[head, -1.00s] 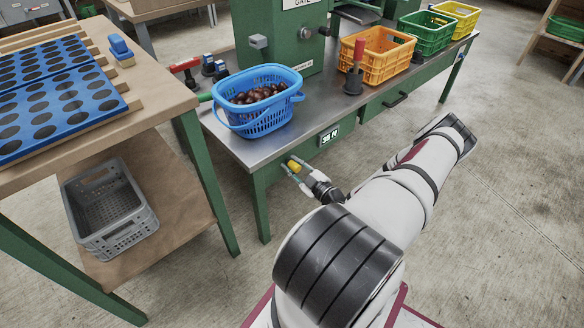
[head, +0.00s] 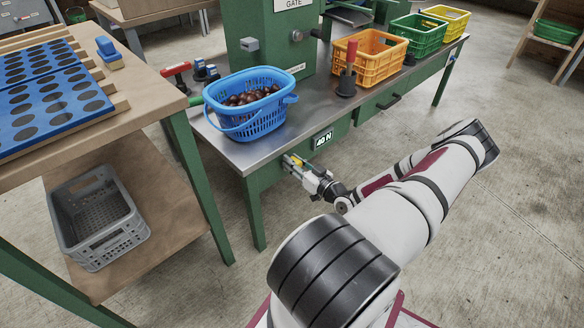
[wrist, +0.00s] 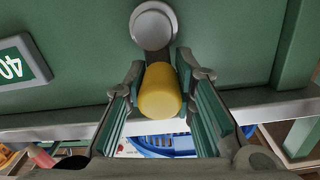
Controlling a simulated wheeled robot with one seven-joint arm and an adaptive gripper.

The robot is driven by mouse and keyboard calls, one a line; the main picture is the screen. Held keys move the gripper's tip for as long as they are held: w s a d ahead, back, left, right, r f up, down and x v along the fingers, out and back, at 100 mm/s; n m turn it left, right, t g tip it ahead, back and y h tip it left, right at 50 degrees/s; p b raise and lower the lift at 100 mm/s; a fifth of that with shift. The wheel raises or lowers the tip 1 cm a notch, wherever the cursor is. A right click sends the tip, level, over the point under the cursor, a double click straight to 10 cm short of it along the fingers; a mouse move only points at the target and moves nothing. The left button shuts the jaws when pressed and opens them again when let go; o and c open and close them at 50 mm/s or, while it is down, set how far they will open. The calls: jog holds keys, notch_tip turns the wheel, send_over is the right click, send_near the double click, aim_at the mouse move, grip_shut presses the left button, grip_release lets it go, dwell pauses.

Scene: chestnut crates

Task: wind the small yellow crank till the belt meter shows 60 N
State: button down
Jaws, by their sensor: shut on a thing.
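The belt meter (head: 321,139) is a small display on the green front of the bench. It reads 40 N; it also shows, turned over, in the wrist view (wrist: 17,66). The yellow crank knob (wrist: 160,91) sits just below a round grey hub (wrist: 153,26) on the green panel. My gripper (wrist: 161,100) has one finger on each side of the knob and is shut on it. In the head view my gripper (head: 299,166) is at the bench front, below and left of the meter, and mostly covers the crank.
A blue basket of chestnuts (head: 236,116) stands on the bench top above the crank. A red-handled lever (head: 350,62) and an orange crate (head: 376,72) are further right. A wooden table (head: 150,92) with a grey crate (head: 70,232) on its shelf stands left. The floor right is open.

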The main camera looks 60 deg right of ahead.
jog(key=shift+s+d+f+m+b, duration=0.1)
jog(key=shift+d+m+b, duration=0.15)
jog(key=shift+m+b, duration=0.25)
jog(key=c, duration=1.3)
grip_release()
jog(key=shift+a+p, duration=0.15)
jog(key=shift+p, duration=0.15)
